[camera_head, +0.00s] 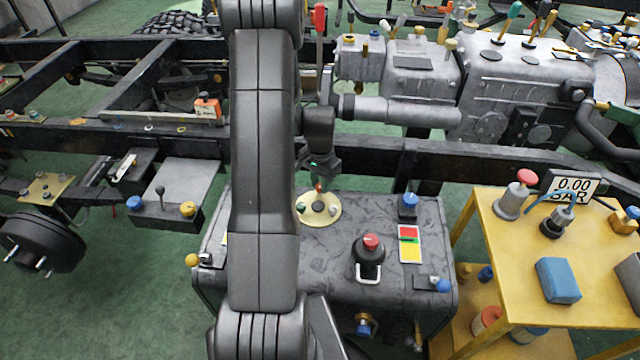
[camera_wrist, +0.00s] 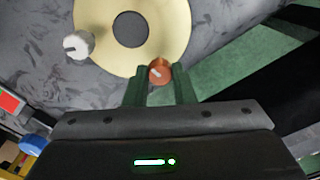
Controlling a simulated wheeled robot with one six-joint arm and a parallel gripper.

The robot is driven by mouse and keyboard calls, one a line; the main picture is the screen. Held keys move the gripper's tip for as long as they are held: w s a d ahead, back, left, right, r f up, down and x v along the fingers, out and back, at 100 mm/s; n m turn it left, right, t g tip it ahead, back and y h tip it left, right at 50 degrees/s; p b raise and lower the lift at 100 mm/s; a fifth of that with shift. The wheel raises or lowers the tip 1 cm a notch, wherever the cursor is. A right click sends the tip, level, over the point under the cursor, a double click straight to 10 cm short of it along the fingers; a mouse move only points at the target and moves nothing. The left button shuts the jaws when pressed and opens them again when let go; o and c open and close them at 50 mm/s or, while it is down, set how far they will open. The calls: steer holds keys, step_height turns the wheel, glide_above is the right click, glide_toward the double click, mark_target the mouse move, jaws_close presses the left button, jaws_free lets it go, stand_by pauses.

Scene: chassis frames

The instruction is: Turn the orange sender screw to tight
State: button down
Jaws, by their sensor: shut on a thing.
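The orange sender screw (camera_wrist: 160,72) sits at the rim of a round cream plate (camera_wrist: 176,22) with a dark centre, in the wrist view. My gripper (camera_wrist: 160,88) has its two green fingers on either side of the screw and is shut on it. A light slot mark shows on the screw's head. In the head view the cream plate (camera_head: 321,222) lies on top of the dark grey tank, and my gripper (camera_head: 318,182) reaches down to its far edge. The orange screw (camera_head: 319,188) shows only as a small spot there.
A white-grey screw (camera_wrist: 78,45) stands on the plate's left side in the wrist view. On the tank stand a red-topped cap (camera_head: 370,252), a blue knob (camera_head: 409,202) and a red-yellow label (camera_head: 410,245). The chassis rail (camera_head: 380,160) runs close behind. A yellow cart (camera_head: 510,285) stands at right.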

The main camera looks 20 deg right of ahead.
mark_target(320, 186)
steer(key=shift+m, duration=0.6)
steer(key=c, duration=1.2)
jaws_free()
step_height(320, 186, up, 14)
steer(key=p, duration=0.1)
steer(key=shift+f, duration=0.1)
step_height(320, 186, down, 14)
steer(key=shift+r+b, duration=0.1)
steer(key=shift+b, duration=0.55)
